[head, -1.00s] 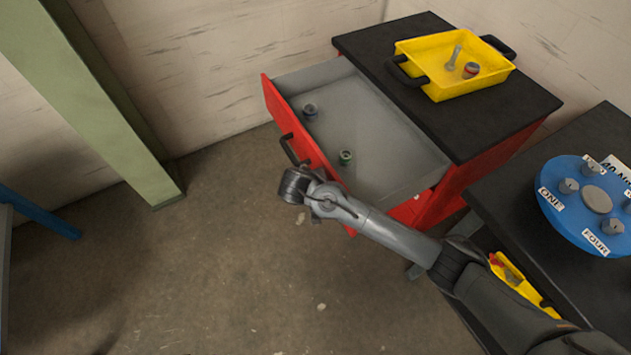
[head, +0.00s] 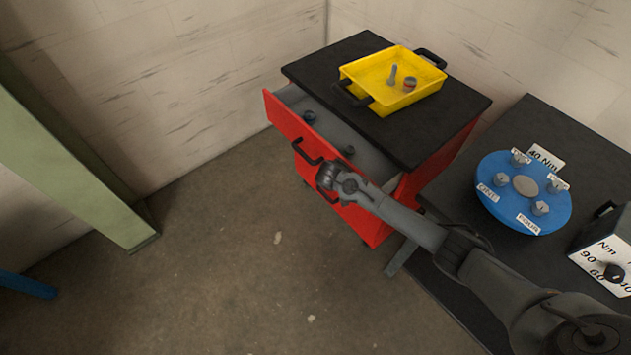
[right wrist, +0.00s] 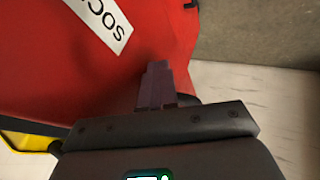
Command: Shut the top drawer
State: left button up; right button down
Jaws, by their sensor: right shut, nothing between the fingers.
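The top drawer's red front (head: 284,120) stands out from the black-topped red cabinet (head: 440,105). The drawer is partly open, with a strip of its grey inside showing. It has a black handle (head: 308,152). My right gripper (head: 327,176) is at the drawer front, right of the handle. In the right wrist view its fingers (right wrist: 157,85) are shut and empty, pointing at a red panel (right wrist: 60,60) with a white label reading "SOC". I cannot tell whether the fingertips touch the panel. My left gripper is not in view.
Small parts (head: 309,117) lie in the drawer. A yellow tray (head: 400,98) with small parts stands on the cabinet. A dark table (head: 450,195) at right bears a blue disc (head: 490,205) and a dial box (head: 605,265). The floor in front is clear.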

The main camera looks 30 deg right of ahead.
jog(key=d, duration=0.5)
jog(key=w+d, duration=0.1)
jog(key=d, duration=0.2)
jog(key=shift+p, duration=0.4)
jog(key=shift+a, duration=0.1)
